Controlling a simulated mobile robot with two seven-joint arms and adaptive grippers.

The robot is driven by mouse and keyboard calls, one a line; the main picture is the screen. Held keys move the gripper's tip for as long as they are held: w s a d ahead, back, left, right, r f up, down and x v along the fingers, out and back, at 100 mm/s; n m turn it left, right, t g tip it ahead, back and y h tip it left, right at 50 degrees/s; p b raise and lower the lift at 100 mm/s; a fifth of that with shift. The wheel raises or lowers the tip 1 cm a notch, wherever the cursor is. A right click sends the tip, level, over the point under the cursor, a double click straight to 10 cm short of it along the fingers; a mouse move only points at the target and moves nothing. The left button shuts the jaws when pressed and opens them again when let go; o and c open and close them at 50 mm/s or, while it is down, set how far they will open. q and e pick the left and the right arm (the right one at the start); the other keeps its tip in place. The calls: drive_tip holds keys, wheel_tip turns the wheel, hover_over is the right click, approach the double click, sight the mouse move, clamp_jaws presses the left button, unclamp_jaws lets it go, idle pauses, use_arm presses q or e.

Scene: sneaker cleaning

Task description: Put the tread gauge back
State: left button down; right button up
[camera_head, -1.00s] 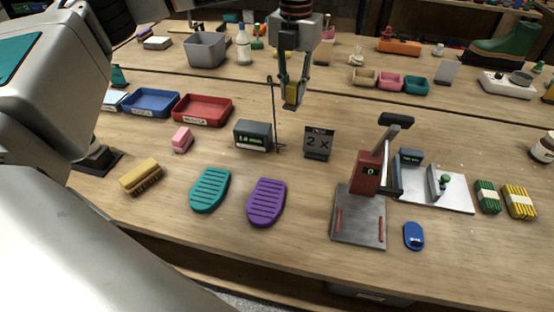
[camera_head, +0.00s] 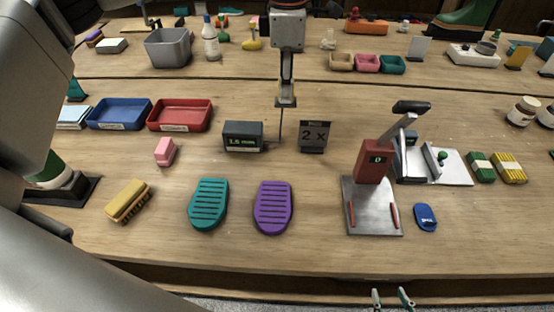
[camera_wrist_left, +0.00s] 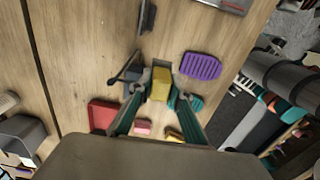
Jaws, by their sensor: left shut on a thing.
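My left gripper (camera_head: 286,98) hangs above the table at the middle of the head view. It is shut on a small yellow block-like body, which I take for the tread gauge (camera_wrist_left: 160,84); it shows between the fingers in the left wrist view. A thin dark post (camera_head: 281,126) stands just below the gripper in the head view, beside a dark display box (camera_head: 243,136) with green digits. I cannot tell whether the gauge touches the post. My right gripper (camera_head: 391,298) shows only its fingertips at the bottom edge, apart and with nothing between them.
A "2 x" sign (camera_head: 314,136) stands right of the post. A teal sole (camera_head: 208,204) and a purple sole (camera_head: 273,207) lie in front. A red tray (camera_head: 180,114) and a blue tray (camera_head: 119,113) are left. A red-headed press (camera_head: 375,219) stands right.

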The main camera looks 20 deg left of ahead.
use_arm(q)
wheel_tip(320, 180, down, 20)
drive_tip(key=shift+d+p, duration=0.1)
drive_tip(key=shift+p, duration=0.2)
idle(0.3)
drive_tip(key=shift+f, duration=0.2)
drive_tip(key=c, duration=1.8)
unclamp_jaws()
drive_tip(key=shift+c, duration=0.2)
drive_tip(key=shift+r, duration=0.1)
wheel_tip(320, 180, up, 12)
drive_tip(key=shift+b, duration=0.4)
drive_tip(key=shift+r, duration=0.1)
